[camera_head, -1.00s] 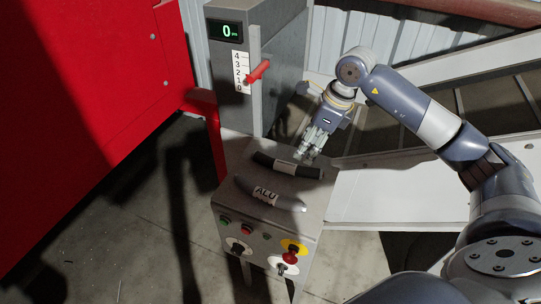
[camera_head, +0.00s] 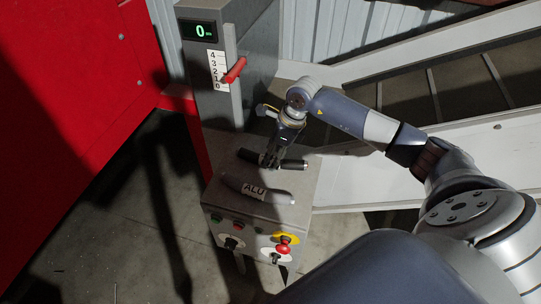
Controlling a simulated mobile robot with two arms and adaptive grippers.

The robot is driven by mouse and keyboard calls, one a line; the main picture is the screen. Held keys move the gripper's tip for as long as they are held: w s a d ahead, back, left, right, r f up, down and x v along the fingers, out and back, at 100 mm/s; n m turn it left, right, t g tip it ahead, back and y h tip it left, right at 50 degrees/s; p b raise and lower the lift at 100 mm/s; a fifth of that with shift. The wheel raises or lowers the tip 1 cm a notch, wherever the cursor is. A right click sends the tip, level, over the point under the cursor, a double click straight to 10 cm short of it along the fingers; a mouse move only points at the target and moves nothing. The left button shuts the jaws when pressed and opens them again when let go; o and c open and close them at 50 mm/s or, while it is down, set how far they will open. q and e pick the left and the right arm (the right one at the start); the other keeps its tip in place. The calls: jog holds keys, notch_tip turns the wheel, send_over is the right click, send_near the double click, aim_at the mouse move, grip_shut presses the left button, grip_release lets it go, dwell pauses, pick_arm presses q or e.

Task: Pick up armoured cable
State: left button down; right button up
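A dark, slightly curved cable piece (camera_head: 293,165) lies at the back of the grey machine's top. Neither label that I can read says armoured, so I cannot tell which is the armoured cable. My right gripper (camera_head: 269,161) points down at the middle of the dark piece and covers its label. Its fingers are at the piece, but whether they are shut on it is too small to tell. My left gripper is not in view.
The grey machine (camera_head: 212,183) has a column with a display reading 0 (camera_head: 198,31), a red lever (camera_head: 235,70), and front buttons with a red knob (camera_head: 283,244). A red panel (camera_head: 90,60) stands at left. A sloped white conveyor frame (camera_head: 370,185) lies at right.

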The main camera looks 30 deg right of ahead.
jog(key=shift+a+f, duration=0.1)
jog(key=shift+f, duration=0.35)
jog(key=shift+w+f, duration=0.1)
jog(key=shift+f, duration=0.2)
jog(key=shift+c, duration=1)
grip_shut()
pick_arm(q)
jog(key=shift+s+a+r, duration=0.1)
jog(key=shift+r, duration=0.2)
pick_arm(e)
jog(key=shift+r, duration=0.1)
jog(key=shift+w, duration=0.1)
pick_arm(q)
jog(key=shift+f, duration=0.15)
pick_arm(e)
jog(key=shift+r, duration=0.1)
